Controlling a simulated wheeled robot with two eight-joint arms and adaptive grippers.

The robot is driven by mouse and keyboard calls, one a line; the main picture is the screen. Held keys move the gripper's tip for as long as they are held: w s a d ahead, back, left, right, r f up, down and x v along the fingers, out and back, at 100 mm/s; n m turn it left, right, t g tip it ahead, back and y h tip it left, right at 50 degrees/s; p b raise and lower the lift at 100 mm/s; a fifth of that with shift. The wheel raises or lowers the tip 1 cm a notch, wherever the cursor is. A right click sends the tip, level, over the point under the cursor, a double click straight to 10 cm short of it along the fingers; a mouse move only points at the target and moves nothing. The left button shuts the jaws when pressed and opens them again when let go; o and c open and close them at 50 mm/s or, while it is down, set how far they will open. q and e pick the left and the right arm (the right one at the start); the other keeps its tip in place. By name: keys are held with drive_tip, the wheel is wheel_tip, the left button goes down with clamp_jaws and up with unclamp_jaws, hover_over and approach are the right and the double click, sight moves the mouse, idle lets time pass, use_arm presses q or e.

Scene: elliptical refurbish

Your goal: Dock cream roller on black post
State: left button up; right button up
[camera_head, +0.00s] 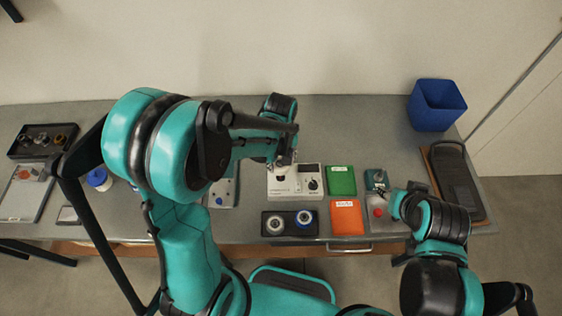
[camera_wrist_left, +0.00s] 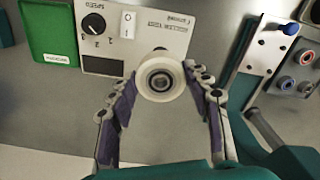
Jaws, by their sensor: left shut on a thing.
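The cream roller (camera_wrist_left: 161,77) is between the two fingers of my left gripper (camera_wrist_left: 162,84), its round face and dark central bore toward the wrist camera. In the head view my left gripper (camera_head: 284,160) is over the back left of a white control box (camera_head: 313,171). A small dark piece, perhaps the black post (camera_wrist_left: 159,49), shows just past the roller's rim, beside the box's printed panel. The roller hides most of it, and I cannot tell if they touch. My right gripper (camera_head: 386,196) is by a grey plate with a red button; its fingers are too small to judge.
A black tray (camera_head: 263,231) with two ringed rollers lies in front of the box. Green (camera_head: 341,181) and orange (camera_head: 347,218) panels lie to its right. A blue bin (camera_head: 437,105) stands at the back right. A blue-topped pot (camera_head: 98,179) stands at left.

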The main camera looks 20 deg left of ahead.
sight(281, 172)
use_arm(q)
drive_tip(key=shift+f+b, duration=1.65)
drive_tip(key=shift+f, duration=0.85)
drive_tip(key=shift+f+b, duration=0.55)
drive_tip(key=shift+b, duration=0.2)
drive_tip(key=o, duration=0.7)
drive_tip(key=shift+o, duration=0.8)
